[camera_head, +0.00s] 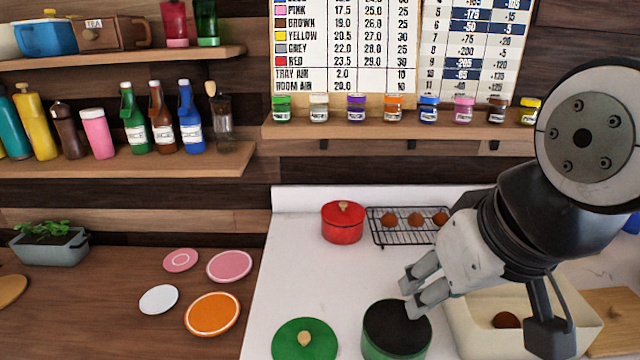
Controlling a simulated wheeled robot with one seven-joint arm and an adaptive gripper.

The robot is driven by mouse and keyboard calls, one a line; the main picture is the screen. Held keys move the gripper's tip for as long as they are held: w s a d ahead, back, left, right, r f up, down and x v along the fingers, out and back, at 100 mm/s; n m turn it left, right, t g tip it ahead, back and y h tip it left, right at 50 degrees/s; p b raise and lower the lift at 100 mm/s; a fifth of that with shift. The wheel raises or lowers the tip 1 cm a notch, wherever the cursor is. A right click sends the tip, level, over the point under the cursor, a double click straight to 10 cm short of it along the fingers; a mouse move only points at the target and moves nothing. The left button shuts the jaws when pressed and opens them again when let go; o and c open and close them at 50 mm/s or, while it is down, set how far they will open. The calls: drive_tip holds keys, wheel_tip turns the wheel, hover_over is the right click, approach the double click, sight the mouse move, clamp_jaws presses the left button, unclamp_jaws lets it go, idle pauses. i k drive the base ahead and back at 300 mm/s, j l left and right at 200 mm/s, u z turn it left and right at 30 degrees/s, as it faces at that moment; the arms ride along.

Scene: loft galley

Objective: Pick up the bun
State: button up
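Three small brown round buns (415,219) sit in a row on a black wire rack (376,238) at the back of the white counter. Another brown round thing (506,320), perhaps a bun, lies in a cream box (468,338) at the lower right, partly behind my arm. My gripper (409,296) points left and down, over or near the dark green pot. Its two grey fingers are apart, with nothing seen between them. It is in front of the rack and clear of the buns. My arm hides the rack's right end.
A dark green open pot (398,343) stands below my gripper, with a green lid (304,342) to its left. A red lidded pot (343,224) stands left of the rack. A wooden board (615,312) lies at right. The counter's left middle is clear.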

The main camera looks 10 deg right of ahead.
sight(505, 319)
drive_tip(key=l+z, duration=0.1)
drive_tip(key=z, duration=0.3)
drive_tip(key=l+z, duration=0.1)
drive_tip(key=z, duration=0.35)
